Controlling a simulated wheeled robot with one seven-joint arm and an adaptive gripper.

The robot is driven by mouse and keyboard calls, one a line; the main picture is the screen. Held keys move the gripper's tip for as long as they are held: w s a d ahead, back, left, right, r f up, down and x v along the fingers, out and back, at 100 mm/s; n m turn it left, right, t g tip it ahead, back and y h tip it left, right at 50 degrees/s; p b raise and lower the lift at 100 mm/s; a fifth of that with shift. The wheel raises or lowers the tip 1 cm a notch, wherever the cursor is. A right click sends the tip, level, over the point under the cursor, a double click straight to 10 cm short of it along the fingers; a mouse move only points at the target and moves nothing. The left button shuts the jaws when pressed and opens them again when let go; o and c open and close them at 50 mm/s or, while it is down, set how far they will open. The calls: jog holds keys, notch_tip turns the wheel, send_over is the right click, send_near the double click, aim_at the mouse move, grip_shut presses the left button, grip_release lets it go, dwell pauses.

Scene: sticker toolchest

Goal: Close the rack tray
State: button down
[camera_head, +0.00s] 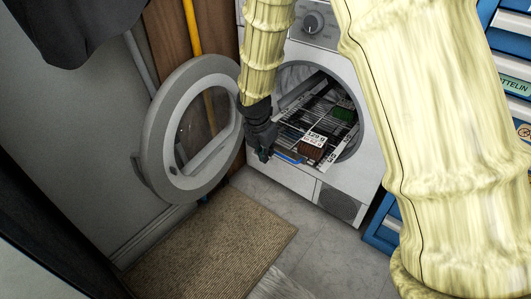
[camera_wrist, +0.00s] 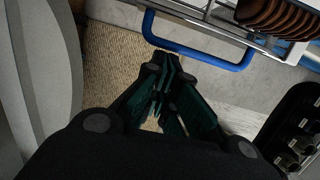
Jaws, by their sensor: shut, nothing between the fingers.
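The rack tray (camera_head: 296,122) is a wire rack that sticks out through the round opening of a white washer-like machine. A blue handle (camera_wrist: 205,58) is on its front edge, and part of it shows in the head view too (camera_head: 288,158). My gripper (camera_head: 264,155) is shut and empty, just left of the handle in the head view. In the wrist view my fingertips (camera_wrist: 165,62) are together close to the blue handle. I cannot tell whether they touch it. A brown ribbed object (camera_wrist: 278,16) and a white printed card (camera_head: 314,138) lie on the rack.
The machine's round door (camera_head: 160,130) stands open at the left, close to my forearm. A brown mat (camera_head: 205,250) lies on the floor in front. Blue drawers (camera_head: 510,42) stand at the right. The grey floor (camera_head: 300,215) before the machine is clear.

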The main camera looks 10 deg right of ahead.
jog(key=p, duration=1.3)
send_near(295, 133)
notch_tip(295, 133, down, 6)
jog(key=shift+s+a, duration=0.1)
jog(key=shift+a, duration=0.05)
jog(key=shift+w+d+f+p, duration=0.2)
jog(key=shift+w+d+p, duration=0.35)
jog(key=shift+d+p, duration=0.15)
